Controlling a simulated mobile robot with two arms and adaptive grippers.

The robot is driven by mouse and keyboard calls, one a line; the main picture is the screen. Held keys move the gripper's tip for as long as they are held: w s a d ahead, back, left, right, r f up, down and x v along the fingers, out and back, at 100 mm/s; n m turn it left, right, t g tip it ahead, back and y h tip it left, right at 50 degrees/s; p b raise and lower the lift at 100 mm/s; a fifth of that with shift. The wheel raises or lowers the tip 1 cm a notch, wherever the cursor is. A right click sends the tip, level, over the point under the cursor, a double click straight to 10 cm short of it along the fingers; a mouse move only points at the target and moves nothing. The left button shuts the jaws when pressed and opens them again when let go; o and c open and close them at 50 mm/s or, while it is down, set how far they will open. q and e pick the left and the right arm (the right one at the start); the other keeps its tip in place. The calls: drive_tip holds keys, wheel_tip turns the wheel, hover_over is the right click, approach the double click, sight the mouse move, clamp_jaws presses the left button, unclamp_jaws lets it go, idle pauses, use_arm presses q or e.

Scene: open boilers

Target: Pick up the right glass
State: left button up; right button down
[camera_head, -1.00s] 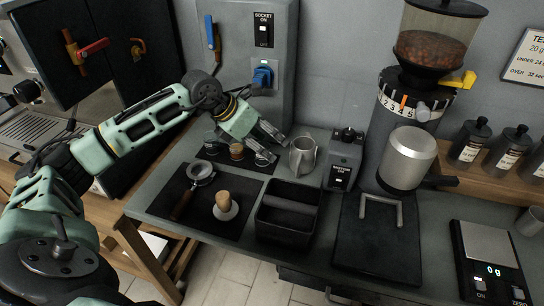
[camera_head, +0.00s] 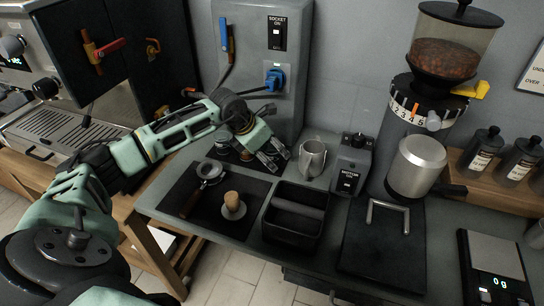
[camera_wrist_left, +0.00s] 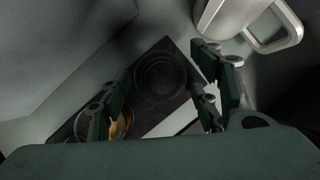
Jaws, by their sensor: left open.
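My left gripper (camera_head: 275,161) is open over the small dark mat at the back of the counter, left of the metal jug (camera_head: 312,158). Small round items stand on that mat: one (camera_head: 222,144) is left of the gripper, and others are partly hidden by it. A gold-toned round item (camera_wrist_left: 121,124) shows by the left finger. I cannot tell which item is the right glass. My right gripper is not in view.
The jug's handle (camera_wrist_left: 277,38) is close beyond the right finger in the wrist view. A portafilter (camera_head: 209,170), a wooden-handled tamper (camera_head: 233,205) and a black knock box (camera_head: 294,216) stand in front. The grinder (camera_head: 417,165) and scale (camera_head: 492,268) are right.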

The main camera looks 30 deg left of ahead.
use_arm(q)
drive_tip(key=shift+c, duration=0.3)
drive_tip(key=c, duration=1.2)
drive_tip(key=shift+r, duration=0.15)
